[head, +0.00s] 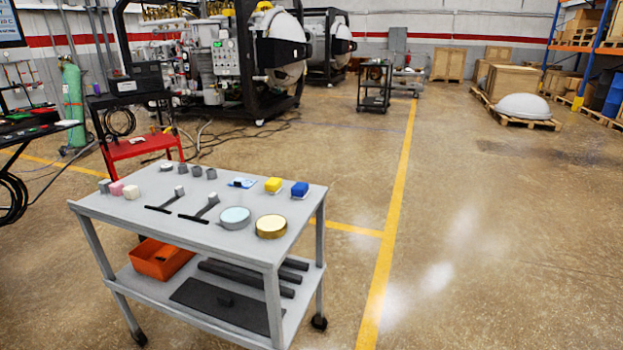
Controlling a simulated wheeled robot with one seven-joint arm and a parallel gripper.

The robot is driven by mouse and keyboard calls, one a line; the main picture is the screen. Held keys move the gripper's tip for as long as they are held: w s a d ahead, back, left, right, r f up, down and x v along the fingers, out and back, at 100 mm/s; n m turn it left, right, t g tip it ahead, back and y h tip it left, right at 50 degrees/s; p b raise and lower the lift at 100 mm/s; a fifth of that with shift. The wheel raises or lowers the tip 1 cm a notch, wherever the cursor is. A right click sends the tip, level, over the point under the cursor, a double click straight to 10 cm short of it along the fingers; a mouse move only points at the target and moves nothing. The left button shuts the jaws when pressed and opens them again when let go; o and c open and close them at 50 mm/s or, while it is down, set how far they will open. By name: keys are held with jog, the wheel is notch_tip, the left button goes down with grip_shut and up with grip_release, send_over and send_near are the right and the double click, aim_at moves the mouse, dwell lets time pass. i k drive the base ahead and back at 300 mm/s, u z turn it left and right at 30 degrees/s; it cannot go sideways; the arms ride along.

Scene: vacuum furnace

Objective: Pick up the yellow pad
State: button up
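The yellow pad (273,185) is a small yellow block with a pale underside. It sits on the top of a grey cart (120,211), toward the back right, just left of a similar blue pad (299,188). A flat blue-and-white item (242,183) lies to its left. A round gold-rimmed tin (271,227) stands in front of it, with a gap between. My gripper is not in view.
The cart top also holds a round pale-blue tin (235,218), two black-handled tools (199,208) and several small blocks. An orange bin (161,258) is on the lower shelf. Open floor (480,250) lies right of the cart. A red cart (140,147) stands behind.

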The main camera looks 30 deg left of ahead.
aim_at(273, 187)
jog(key=i, duration=1.15)
jog(key=u, duration=0.35)
jog(key=i, duration=1.05)
jog(key=u, duration=1.3)
jog(key=i, duration=1.05)
jog(key=u, duration=0.65)
